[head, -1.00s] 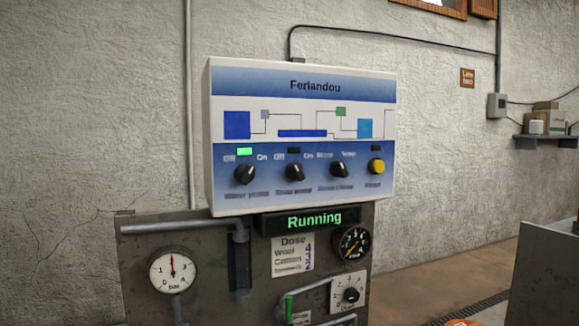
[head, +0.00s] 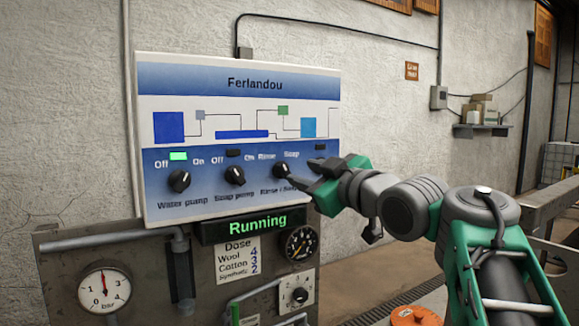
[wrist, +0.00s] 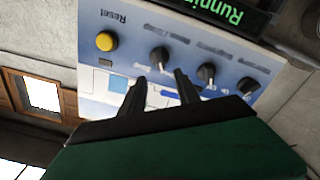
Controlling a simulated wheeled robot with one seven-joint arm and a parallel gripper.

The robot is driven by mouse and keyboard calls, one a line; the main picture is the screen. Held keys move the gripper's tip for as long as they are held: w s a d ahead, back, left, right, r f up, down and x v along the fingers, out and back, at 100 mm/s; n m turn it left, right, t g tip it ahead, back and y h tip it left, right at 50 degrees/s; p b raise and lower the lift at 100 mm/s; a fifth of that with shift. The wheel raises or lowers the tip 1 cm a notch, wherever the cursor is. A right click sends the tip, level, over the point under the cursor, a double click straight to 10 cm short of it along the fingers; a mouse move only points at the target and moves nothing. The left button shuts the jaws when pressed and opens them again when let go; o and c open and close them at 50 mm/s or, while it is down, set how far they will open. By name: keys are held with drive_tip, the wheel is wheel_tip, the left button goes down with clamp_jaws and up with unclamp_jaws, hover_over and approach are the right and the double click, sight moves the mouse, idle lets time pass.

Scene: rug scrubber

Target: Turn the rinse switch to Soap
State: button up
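The rinse switch (head: 282,171) is a round black knob on the front of the white and blue control panel, third from the left, with Rinse at its upper left and Soap at its upper right. Its pointer direction is too small to tell clearly. My gripper (head: 299,174) reaches in from the right, in front of the panel beside the knob, and partly covers the area near it. In the wrist view the two dark fingers of my gripper (wrist: 161,78) are apart, with the rinse switch (wrist: 159,57) just beyond and between their tips. I see no contact.
The water pump knob (head: 179,181) and soap pump knob (head: 234,175) sit to the left. The yellow Reset button (wrist: 106,41) is close to the rinse switch; my gripper hides it in the head view. A display (head: 257,223) reading Running juts out below the panel.

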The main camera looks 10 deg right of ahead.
sight(286, 169)
drive_tip(key=p+x, duration=0.2)
drive_tip(key=x, duration=0.4)
drive_tip(key=shift+w, duration=0.2)
drive_tip(key=shift+w+a+f, duration=0.15)
drive_tip(key=shift+w, duration=0.25)
clamp_jaws()
